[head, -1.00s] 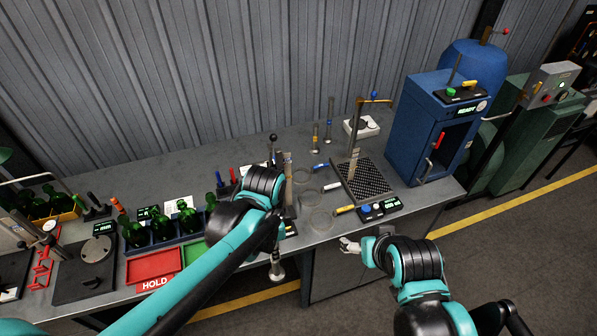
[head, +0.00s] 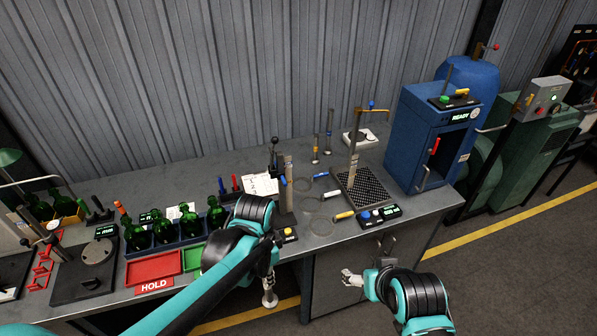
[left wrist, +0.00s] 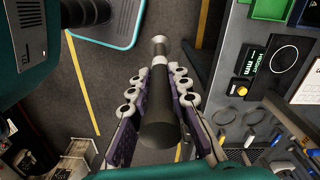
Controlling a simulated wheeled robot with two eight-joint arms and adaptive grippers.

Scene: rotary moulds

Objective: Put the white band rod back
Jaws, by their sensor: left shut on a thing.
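My left gripper (left wrist: 152,88) is shut on the white band rod (left wrist: 160,122), seen in the left wrist view. The rod has a thick dark handle, a pale band near its far end and a metallic tip, and lies lengthwise between the fingers. In the head view my left gripper (head: 268,282) hangs in front of the bench's front edge, with a pale metallic end below it over the floor. My right gripper (head: 351,278) is in front of the bench cabinet; its finger opening is too small to judge.
The grey bench (head: 185,165) carries a red HOLD tray (head: 153,268), green bottles (head: 163,228), a stand with red and blue handles (head: 229,187), a mesh plate (head: 362,189) and a button box (head: 381,216). A blue oven (head: 408,135) stands right. Floor in front is clear.

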